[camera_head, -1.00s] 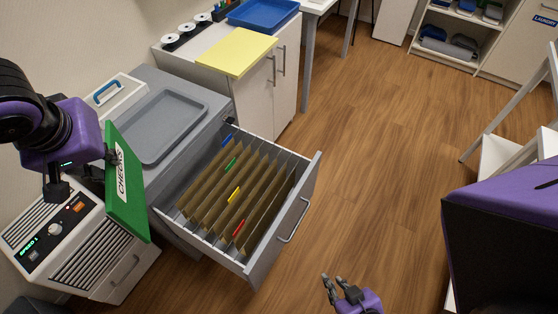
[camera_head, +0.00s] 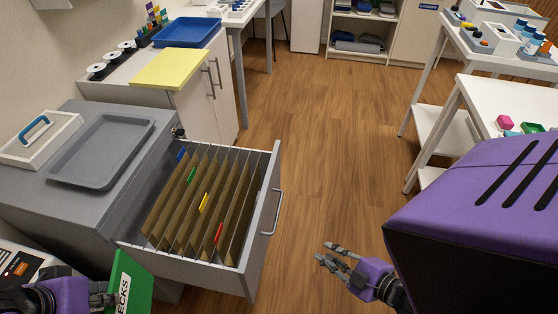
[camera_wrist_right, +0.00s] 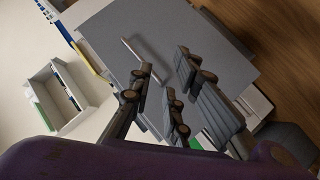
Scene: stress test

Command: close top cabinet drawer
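The grey cabinet's top drawer (camera_head: 265,225) is pulled out in the head view, with a bar handle (camera_head: 272,212) on its front. Brown hanging folders (camera_head: 200,200) with coloured tabs fill it. My right gripper (camera_head: 335,253) is open and empty, right of the drawer front and apart from it. In the right wrist view, the open fingers (camera_wrist_right: 165,85) point toward the grey drawer front (camera_wrist_right: 210,40) and its handle (camera_wrist_right: 130,48). My left gripper (camera_head: 103,297) is at the lower left, shut on a green binder (camera_head: 128,285) with partly visible white lettering.
A grey tray (camera_head: 100,150) and a white box with a blue handle (camera_head: 38,140) are on the cabinet top. A white cabinet (camera_head: 205,105) with a yellow board (camera_head: 168,68) stands behind. Wood floor (camera_head: 325,150) is clear right of the drawer. White tables (camera_head: 500,100) stand at right.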

